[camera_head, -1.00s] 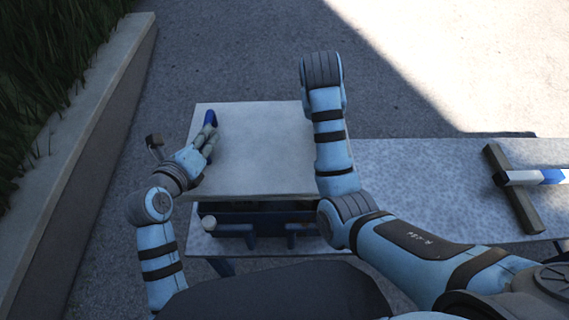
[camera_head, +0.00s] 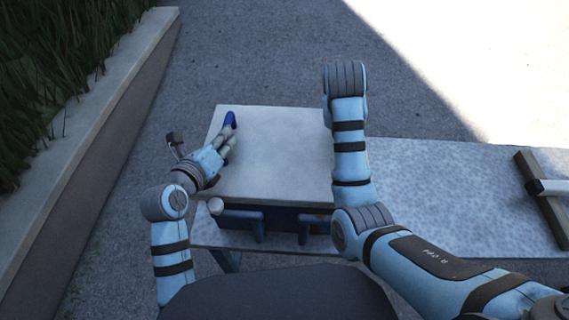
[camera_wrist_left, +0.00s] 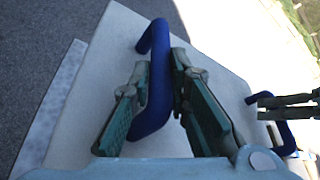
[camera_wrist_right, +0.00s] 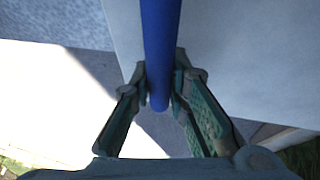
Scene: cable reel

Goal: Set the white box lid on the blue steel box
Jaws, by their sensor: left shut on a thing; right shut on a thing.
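The white box lid (camera_head: 275,150) is a flat pale panel, roughly level, over the blue steel box (camera_head: 280,219). Only the box's front shows below the lid's near edge; I cannot tell whether they touch. My left gripper (camera_head: 229,135) is shut on the lid's left blue handle (camera_head: 230,118), which also shows in the left wrist view (camera_wrist_left: 152,100). My right gripper (camera_wrist_right: 160,92) is shut on the other blue handle (camera_wrist_right: 160,45) in the right wrist view. In the head view my right arm hides that gripper and the lid's right edge.
A dark wooden block (camera_head: 540,195) with a pale bar (camera_head: 553,187) lies at the far right. A small white round object (camera_head: 215,206) is by the box's left front. A low wall (camera_head: 85,150) runs along the left.

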